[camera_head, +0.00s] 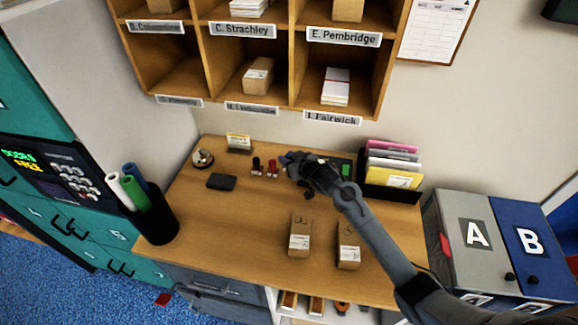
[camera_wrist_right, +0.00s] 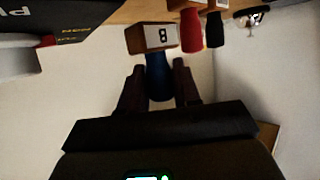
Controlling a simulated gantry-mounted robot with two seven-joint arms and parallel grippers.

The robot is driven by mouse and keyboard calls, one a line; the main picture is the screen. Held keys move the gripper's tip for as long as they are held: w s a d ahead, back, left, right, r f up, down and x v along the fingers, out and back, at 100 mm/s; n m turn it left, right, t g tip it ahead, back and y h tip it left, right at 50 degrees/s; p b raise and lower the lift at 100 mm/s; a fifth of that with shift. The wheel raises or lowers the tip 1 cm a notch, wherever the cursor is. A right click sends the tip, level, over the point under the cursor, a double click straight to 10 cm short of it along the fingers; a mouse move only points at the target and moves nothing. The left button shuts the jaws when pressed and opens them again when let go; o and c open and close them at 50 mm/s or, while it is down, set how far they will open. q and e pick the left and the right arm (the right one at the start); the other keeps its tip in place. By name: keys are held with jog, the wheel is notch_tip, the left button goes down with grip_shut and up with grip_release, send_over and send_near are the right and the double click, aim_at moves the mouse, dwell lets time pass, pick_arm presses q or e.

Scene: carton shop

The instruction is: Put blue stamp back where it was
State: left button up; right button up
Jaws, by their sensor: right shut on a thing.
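The blue stamp (camera_wrist_right: 158,78) is between the two fingers of my right gripper (camera_wrist_right: 158,92), which is shut on its handle. In the head view my right gripper (camera_head: 294,163) is at the back of the desk, just right of the red stamp (camera_head: 272,166) and the black stamp (camera_head: 256,164). The wrist view looks upside down. There a small wooden block (camera_wrist_right: 150,39) with a white label meets the blue stamp's end; I cannot tell whether they touch. The red stamp (camera_wrist_right: 191,38) and black stamp (camera_wrist_right: 214,30) show beside it. My left gripper is not in view.
Two small cartons (camera_head: 301,235) (camera_head: 348,246) stand at the desk's front. A dark pad (camera_head: 221,181) and bell (camera_head: 203,158) are left. A file holder (camera_head: 392,188) stands close right of my gripper. The desk's middle is clear.

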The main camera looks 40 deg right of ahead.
notch_tip(320, 180, down, 3)
jog(key=shift+f, duration=0.3)
jog(key=shift+f, duration=0.1)
jog(key=shift+f, duration=0.1)
jog(key=o, duration=0.6)
jog(key=shift+s+r, duration=0.35)
jog(key=shift+s, duration=0.1)
jog(key=v, duration=1.1)
